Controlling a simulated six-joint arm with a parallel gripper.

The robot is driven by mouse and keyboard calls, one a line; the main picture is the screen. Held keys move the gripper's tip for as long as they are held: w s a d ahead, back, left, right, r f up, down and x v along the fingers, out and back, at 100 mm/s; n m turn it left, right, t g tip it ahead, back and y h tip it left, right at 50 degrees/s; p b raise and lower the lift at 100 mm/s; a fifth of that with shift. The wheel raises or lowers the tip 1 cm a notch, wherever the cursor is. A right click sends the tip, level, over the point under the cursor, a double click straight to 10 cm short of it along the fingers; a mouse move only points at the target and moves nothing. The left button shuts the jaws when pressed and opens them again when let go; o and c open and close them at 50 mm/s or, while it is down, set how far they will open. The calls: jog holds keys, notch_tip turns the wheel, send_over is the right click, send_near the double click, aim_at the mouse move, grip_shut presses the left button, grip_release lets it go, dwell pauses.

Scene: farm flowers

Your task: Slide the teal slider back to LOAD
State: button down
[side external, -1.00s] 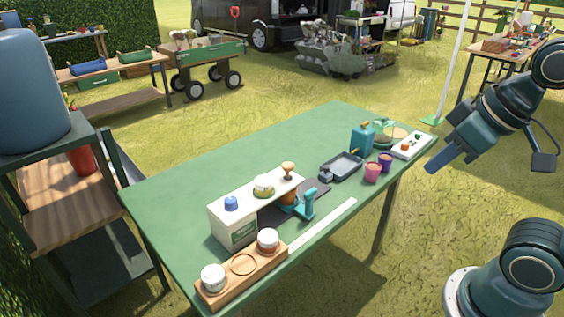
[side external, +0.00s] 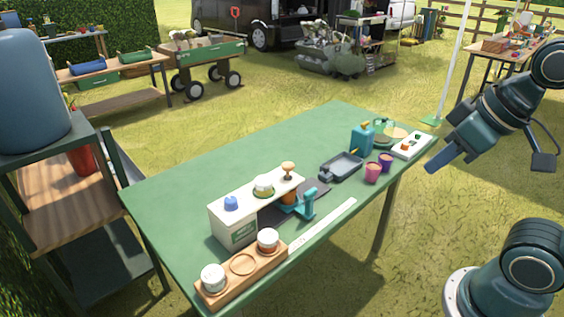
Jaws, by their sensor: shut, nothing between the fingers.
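The teal slider (side external: 308,204) stands at the front edge of the white-topped press box, on the green table. It is an upright teal handle joined to a teal part beneath the box's top. An orange piece (side external: 288,196) shows just behind it. The white box (side external: 235,221) carries a blue knob, a jar-like item and a wooden-topped knob. A pale strip (side external: 322,225) with faint marks lies along the table's front edge; I cannot read a LOAD label. My gripper (side external: 432,168) is shut and empty, in the air right of the table, well away from the slider.
A wooden holder (side external: 243,283) with two white jars sits at the front left. A dark tray (side external: 341,168), pink and purple cups (side external: 372,172), a teal bottle (side external: 362,138) and a white tray (side external: 412,144) stand toward the right end. The table's middle-back is clear.

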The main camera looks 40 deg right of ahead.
jog(key=c, duration=1.7)
grip_release()
jog(key=o, duration=0.7)
jog(key=shift+w+r, duration=0.15)
jog(key=shift+w, duration=0.2)
jog(key=shift+o, duration=1)
jog(key=w+r+g, duration=0.1)
jog(key=w, duration=0.6)
jog(key=shift+w+d+r+g, duration=0.15)
jog(key=shift+w+d+g, duration=0.15)
jog(key=shift+w, duration=0.05)
jog(key=g, duration=0.4)
send_over(310, 191)
notch_tip(310, 191, down, 12)
jog(key=shift+d, duration=0.1)
jog(key=shift+f, duration=0.25)
jog(key=shift+f, duration=6.8)
